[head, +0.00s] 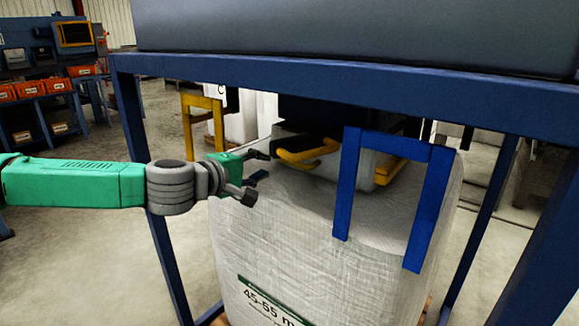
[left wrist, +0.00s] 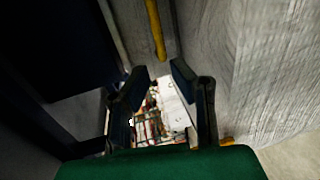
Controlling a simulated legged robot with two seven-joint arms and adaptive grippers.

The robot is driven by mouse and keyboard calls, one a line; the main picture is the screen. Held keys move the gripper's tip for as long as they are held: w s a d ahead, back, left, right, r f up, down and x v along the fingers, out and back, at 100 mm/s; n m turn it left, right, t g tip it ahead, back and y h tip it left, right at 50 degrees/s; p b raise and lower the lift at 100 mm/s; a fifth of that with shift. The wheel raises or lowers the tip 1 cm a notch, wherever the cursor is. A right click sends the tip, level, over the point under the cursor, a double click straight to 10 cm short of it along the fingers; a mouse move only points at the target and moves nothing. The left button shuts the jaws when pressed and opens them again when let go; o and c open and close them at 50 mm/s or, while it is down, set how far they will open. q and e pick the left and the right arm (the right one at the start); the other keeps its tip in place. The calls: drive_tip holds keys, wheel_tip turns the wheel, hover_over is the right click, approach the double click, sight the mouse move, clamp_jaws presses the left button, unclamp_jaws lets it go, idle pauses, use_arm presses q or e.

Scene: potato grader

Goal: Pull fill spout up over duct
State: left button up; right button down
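The big white bulk bag (head: 300,250) stands under the blue frame, with a printed label reading "45-55 m" on its front. A dark duct (head: 315,112) comes down above the bag top. Pale fabric (head: 366,168), which looks like the fill spout, shows below the duct between two yellow handles (head: 312,153); much of it is hidden. My left gripper (head: 256,177) is open and empty, at the bag's upper left edge, left of the near yellow handle. In the left wrist view its fingers (left wrist: 156,80) are apart, with a yellow bar (left wrist: 155,28) beyond. My right gripper is not in view.
A blue strap loop (head: 395,148) stands up from the bag's front right. The blue frame's top beam (head: 300,90) and left leg (head: 150,220) enclose the space. A yellow stand (head: 188,125) is behind. Orange bins (head: 58,85) sit far left.

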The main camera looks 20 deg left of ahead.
sight(285, 162)
use_arm(q)
drive_tip(key=b+x, duration=0.2)
drive_tip(key=x, duration=0.7)
drive_tip(key=shift+w+f, duration=0.1)
drive_tip(key=shift+w, duration=0.05)
clamp_jaws()
